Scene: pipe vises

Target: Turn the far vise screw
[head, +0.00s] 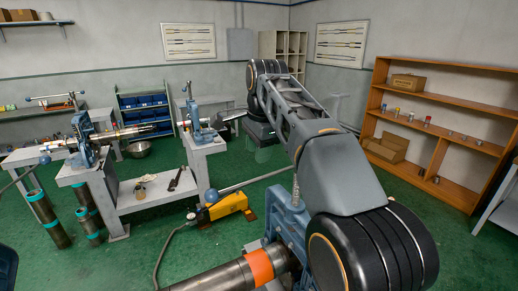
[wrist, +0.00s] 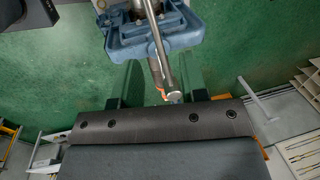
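The far vise (head: 195,118) is blue and stands on a grey bench in the middle back of the head view. Its blue body (wrist: 155,35) fills the top middle of the wrist view. A grey metal bar with a rounded end (wrist: 160,48), seemingly the screw's handle, runs from it towards my gripper. My gripper (head: 264,154) is right of the vise in the head view, and its fingers look see-through. In the wrist view my gripper (wrist: 159,80) is open, and the bar's end lies between the fingers in the picture. I cannot tell whether they touch.
A second blue vise (head: 84,140) with a pipe stands at the left. A near blue vise (head: 293,222) holds an orange-banded pipe (head: 225,279) close under my arm. A yellow tool (head: 228,207) lies on the green floor. A wooden shelf (head: 440,85) stands at the right.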

